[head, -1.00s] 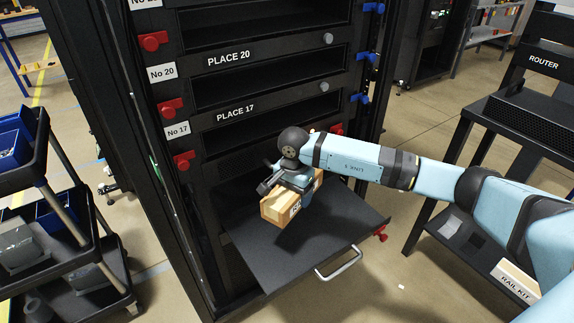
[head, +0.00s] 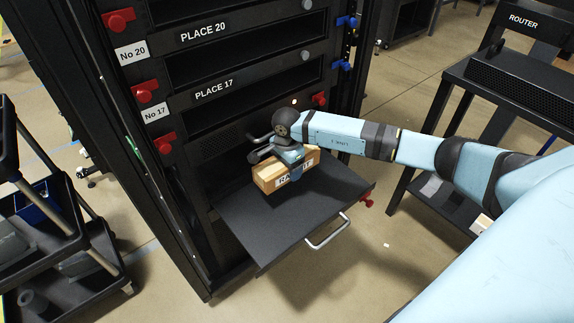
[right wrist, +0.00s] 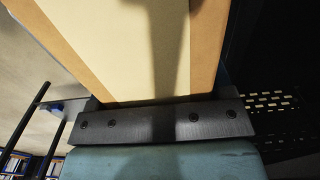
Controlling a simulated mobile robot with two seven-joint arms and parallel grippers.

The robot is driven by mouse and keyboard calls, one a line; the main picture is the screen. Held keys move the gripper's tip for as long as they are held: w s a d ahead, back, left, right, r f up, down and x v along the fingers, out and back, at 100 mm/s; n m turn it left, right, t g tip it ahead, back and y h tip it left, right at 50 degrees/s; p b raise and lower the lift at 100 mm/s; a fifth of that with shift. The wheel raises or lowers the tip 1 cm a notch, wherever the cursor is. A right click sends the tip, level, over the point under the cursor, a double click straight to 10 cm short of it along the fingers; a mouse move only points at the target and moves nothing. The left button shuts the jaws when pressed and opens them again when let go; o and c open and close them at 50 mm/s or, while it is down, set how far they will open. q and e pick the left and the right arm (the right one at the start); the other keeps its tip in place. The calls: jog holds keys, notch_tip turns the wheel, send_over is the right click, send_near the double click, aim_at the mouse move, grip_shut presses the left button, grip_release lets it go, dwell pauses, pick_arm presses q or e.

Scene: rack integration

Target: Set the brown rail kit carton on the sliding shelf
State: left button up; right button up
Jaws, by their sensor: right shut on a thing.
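The brown rail kit carton (head: 270,178) is over the rear part of the pulled-out black sliding shelf (head: 262,222), with a white label on its front side. It looks level; whether its underside touches the shelf I cannot tell. My right gripper (head: 288,160) is shut on the carton from above. In the right wrist view the carton (right wrist: 205,45) fills the upper middle, close against the gripper's dark plate (right wrist: 160,122). The fingertips are hidden there. My left gripper is in neither view.
The black rack (head: 172,230) rises behind and left of the shelf, with red latches (head: 145,92). A silver handle (head: 328,232) is on the shelf's front edge. The shelf's front part is clear. A black stand marked ROUTER (head: 520,80) is at right, a cart (head: 85,235) at left.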

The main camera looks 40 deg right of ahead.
jog(key=b, duration=0.3)
send_over(287, 188)
notch_tip(287, 188, down, 4)
jog(key=shift+f, duration=0.2)
jog(key=shift+f+b, duration=0.7)
jog(key=shift+f, duration=0.55)
pick_arm(q)
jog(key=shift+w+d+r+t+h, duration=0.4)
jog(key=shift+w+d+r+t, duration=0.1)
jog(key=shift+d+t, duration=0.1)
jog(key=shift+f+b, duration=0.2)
jog(key=shift+b, duration=0.1)
pick_arm(e)
jog(key=shift+f, duration=0.15)
jog(key=shift+f, duration=0.2)
jog(key=o, duration=1.3)
jog(key=shift+c, duration=0.2)
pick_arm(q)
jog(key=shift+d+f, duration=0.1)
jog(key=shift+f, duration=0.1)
